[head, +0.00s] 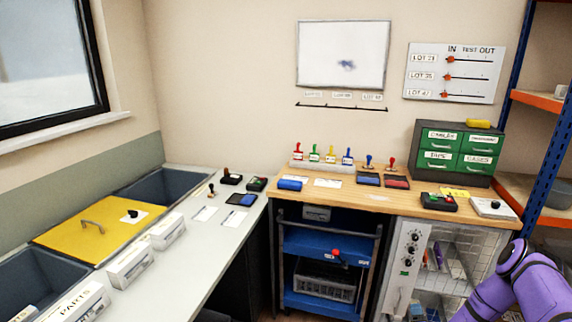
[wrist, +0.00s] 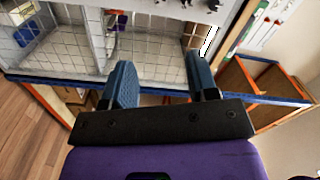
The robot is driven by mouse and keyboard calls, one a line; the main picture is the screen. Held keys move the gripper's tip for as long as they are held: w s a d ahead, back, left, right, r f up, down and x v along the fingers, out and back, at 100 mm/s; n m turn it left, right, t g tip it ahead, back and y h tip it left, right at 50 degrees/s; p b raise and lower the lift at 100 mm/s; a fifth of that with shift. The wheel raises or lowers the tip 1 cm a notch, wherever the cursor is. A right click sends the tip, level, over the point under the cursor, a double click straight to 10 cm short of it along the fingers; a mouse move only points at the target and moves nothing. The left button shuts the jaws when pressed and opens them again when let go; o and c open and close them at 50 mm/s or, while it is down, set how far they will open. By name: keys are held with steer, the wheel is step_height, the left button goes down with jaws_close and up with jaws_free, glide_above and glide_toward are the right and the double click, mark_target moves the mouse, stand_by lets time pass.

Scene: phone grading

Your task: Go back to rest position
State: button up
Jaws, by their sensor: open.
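My gripper (wrist: 163,85) shows in the wrist view with its two blue-grey fingers apart and nothing between them. Behind the fingers is a wire-mesh cabinet (wrist: 62,47), with a blue and orange shelf rack to the right. In the head view only my purple arm shows at the lower right, in front of the mesh cabinet (head: 455,262) and the rack. The gripper itself is out of that view.
A wooden bench (head: 330,198) holds stamps, ink pads and a green drawer box (head: 458,152). A blue cart (head: 320,246) stands beneath it. A white counter (head: 190,240) with a yellow lid (head: 98,232) and bins runs along the left. The rack (head: 548,130) stands at right.

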steer(key=w+r+n+g+y, duration=0.15)
steer(key=w+r+n, duration=0.35)
steer(key=r, duration=0.5)
steer(key=w+r+n+g+y, duration=0.1)
steer(key=w+r+n+y, duration=0.2)
steer(key=w+r, duration=0.6)
steer(key=s+a+r+n+g, duration=0.1)
steer(key=s+a+r, duration=0.1)
steer(key=r, duration=0.7)
steer(key=s+a+r+n+g, duration=0.2)
steer(key=r, duration=0.6)
steer(key=s+a+r+n+g, duration=0.1)
steer(key=s+a+r, duration=0.1)
steer(key=r, duration=0.7)
steer(key=s+a+r+n+g, duration=0.1)
steer(key=s+a+r, duration=0.2)
steer(key=s+r, duration=0.5)
steer(key=s+a+r+n+g, duration=0.1)
steer(key=s+a+r+g, duration=0.1)
steer(key=s+r, duration=0.65)
steer(key=s+a+r+n+g, duration=0.1)
steer(key=s+a, duration=0.1)
steer(key=s, duration=1.1)
steer(key=s+a+r+n+g, duration=0.1)
steer(key=s+a+r+g, duration=0.1)
steer(key=s, duration=1.2)
steer(key=shift+a+r+n, duration=0.25)
steer(key=shift+r+n, duration=0.05)
steer(key=shift+n, duration=0.1)
steer(key=shift+w, duration=0.1)
